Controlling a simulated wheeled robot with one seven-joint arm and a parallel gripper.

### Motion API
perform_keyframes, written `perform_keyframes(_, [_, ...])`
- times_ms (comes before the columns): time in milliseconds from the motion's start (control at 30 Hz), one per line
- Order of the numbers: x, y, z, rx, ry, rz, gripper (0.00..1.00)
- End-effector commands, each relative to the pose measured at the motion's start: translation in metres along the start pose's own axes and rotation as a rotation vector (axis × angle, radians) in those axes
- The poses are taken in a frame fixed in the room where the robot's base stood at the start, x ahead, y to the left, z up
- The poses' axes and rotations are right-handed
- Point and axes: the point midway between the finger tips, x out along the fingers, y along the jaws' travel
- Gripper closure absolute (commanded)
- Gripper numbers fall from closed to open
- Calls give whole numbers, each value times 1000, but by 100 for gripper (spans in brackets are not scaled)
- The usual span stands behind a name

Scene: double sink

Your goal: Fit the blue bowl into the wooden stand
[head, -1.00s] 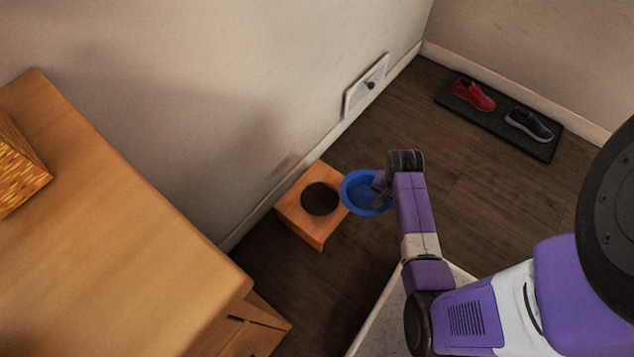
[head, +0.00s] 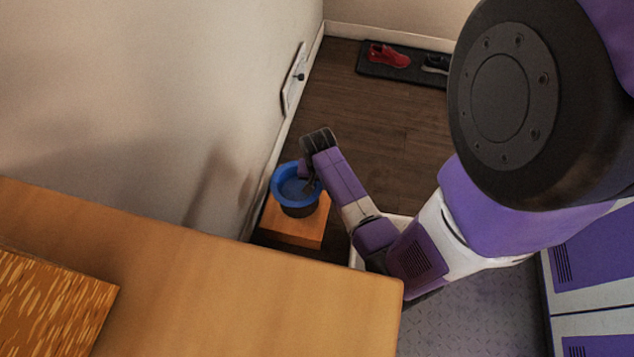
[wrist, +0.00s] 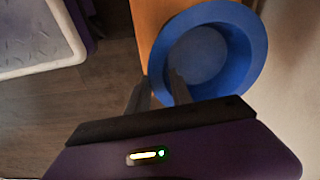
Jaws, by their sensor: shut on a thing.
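The blue bowl (head: 297,186) is over the wooden stand (head: 296,228) in the head view, its dark underside showing above the stand's top. My gripper (head: 314,182) is shut on the bowl's right rim. In the wrist view the bowl (wrist: 215,55) is seen from above, with my fingers (wrist: 158,90) at its near-left rim. The orange-brown stand (wrist: 148,22) shows behind the bowl. The stand's round hole is hidden beneath the bowl. I cannot tell whether the bowl touches the stand.
A wooden table (head: 240,290) fills the front left. A wall (head: 130,100) runs close along the stand's left side. A dark mat (head: 375,71) with a red shoe (head: 388,56) and a dark shoe (head: 436,64) lies at the back. Open floor (head: 375,120) lies between.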

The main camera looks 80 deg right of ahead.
Motion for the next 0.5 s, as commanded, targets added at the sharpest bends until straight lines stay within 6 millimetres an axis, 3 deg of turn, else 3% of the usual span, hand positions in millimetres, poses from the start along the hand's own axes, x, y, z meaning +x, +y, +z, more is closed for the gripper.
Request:
perform_keyframes(100, [-3, 0, 3, 16, -2, -5, 100])
perform_keyframes(500, [38, 0, 7, 19, 0, -6, 100])
